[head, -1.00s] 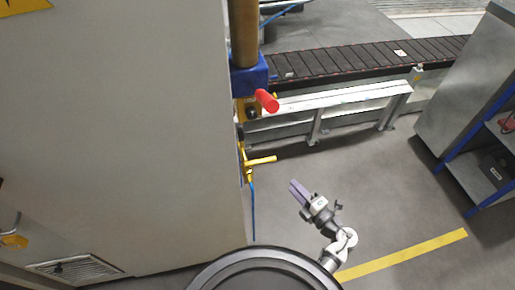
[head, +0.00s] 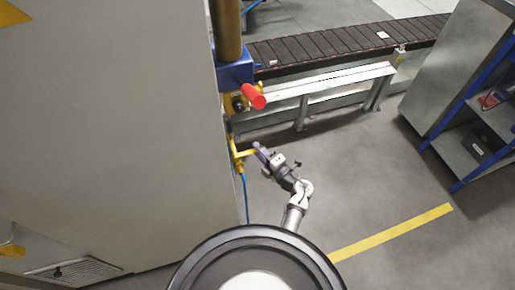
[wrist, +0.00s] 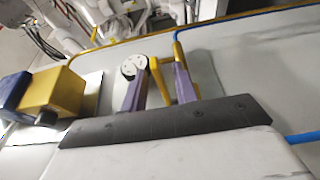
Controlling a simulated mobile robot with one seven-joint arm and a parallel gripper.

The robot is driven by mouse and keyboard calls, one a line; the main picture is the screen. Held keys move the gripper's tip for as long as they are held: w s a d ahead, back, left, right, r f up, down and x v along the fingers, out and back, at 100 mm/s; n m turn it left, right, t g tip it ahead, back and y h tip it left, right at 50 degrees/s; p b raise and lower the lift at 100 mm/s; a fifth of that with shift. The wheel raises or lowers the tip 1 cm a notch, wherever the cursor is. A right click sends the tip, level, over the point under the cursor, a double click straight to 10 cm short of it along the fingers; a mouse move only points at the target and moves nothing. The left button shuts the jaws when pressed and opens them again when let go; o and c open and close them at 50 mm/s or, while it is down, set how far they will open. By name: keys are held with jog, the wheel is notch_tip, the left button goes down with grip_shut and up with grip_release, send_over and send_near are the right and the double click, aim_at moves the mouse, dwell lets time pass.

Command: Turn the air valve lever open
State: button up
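My gripper (head: 259,147) is at the lever's outer end in the head view. In the wrist view, the two purple fingers of my gripper (wrist: 160,88) stand apart, and the yellow lever (wrist: 161,85) shows between them. The gripper is open. A gap shows between the lever and the left finger; whether the right finger touches it I cannot tell.
The grey cabinet (head: 110,140) fills the left side. A round gauge (wrist: 133,67) shows by the left finger.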

jog(key=shift+w+a, duration=0.35)
jog(key=shift+w, duration=0.05)
grip_shut()
